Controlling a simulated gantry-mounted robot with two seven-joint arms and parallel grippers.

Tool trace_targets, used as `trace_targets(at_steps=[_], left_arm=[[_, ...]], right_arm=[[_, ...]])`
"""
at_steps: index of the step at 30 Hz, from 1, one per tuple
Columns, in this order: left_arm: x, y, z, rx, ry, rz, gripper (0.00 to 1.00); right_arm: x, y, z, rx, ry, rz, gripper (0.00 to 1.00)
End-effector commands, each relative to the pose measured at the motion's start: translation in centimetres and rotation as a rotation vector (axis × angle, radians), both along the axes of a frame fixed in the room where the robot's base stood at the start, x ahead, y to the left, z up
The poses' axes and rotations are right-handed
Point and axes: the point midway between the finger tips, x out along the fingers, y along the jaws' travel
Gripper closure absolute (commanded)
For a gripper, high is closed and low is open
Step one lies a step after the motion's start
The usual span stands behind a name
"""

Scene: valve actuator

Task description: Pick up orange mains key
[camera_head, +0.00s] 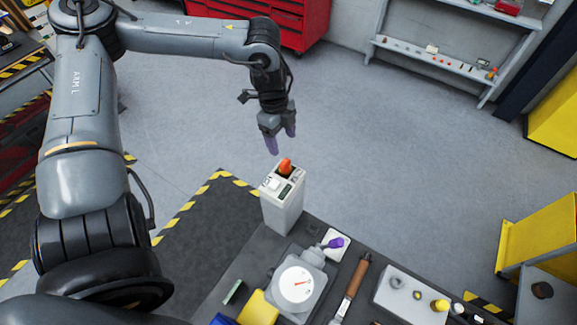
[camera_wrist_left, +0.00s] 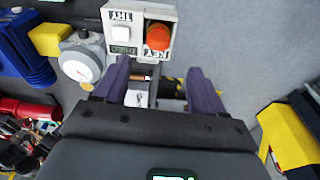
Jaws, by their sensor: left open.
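The orange mains key (camera_head: 285,167) sits in the top of a white box (camera_head: 283,208) at the far end of the dark table. In the left wrist view the orange key (camera_wrist_left: 158,37) shows as a round orange top beside the word KEY, with a white square button (camera_wrist_left: 121,33) next to it. My left gripper (camera_head: 282,146) is open and empty, with its purple fingers pointing down just above and behind the box. In the left wrist view the open fingers (camera_wrist_left: 155,80) reach toward the box's near edge, apart from the key. My right gripper is not in view.
On the table near the box are a gauge with a white dial (camera_head: 296,284), a purple-handled part (camera_head: 334,243), a brown-handled tool (camera_head: 356,275) and a yellow block (camera_head: 258,307). A grey tray (camera_head: 402,298) lies to the right. Open floor surrounds the box's far side.

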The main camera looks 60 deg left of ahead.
Motion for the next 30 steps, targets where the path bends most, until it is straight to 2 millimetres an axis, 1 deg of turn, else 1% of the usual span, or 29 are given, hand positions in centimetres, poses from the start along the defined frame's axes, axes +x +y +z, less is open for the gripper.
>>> trace_targets(at_steps=[1,6,10,17,20,27,30], left_arm=[[-0.1,-0.1,-0.8,-0.001,0.005,0.001,0.30],[0.0,-0.4,-2.7,-0.001,0.004,0.001,0.30],[0.1,-0.5,-3.6,-0.002,0.002,0.002,0.30],[0.1,-0.6,-4.2,-0.001,0.001,0.002,0.30],[0.0,-0.6,-4.8,-0.002,0.005,0.001,0.30],[-0.2,-0.8,-7.2,-0.002,0.006,0.001,0.30],[0.0,-0.9,-8.1,0.000,0.003,0.002,0.30]], right_arm=[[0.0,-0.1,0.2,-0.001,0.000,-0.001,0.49],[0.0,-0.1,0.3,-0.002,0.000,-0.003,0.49],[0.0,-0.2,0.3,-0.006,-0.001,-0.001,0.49],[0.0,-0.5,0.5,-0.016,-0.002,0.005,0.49],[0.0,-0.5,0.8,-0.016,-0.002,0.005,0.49],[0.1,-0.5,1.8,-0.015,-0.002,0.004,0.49],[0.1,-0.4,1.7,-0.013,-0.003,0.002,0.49]])
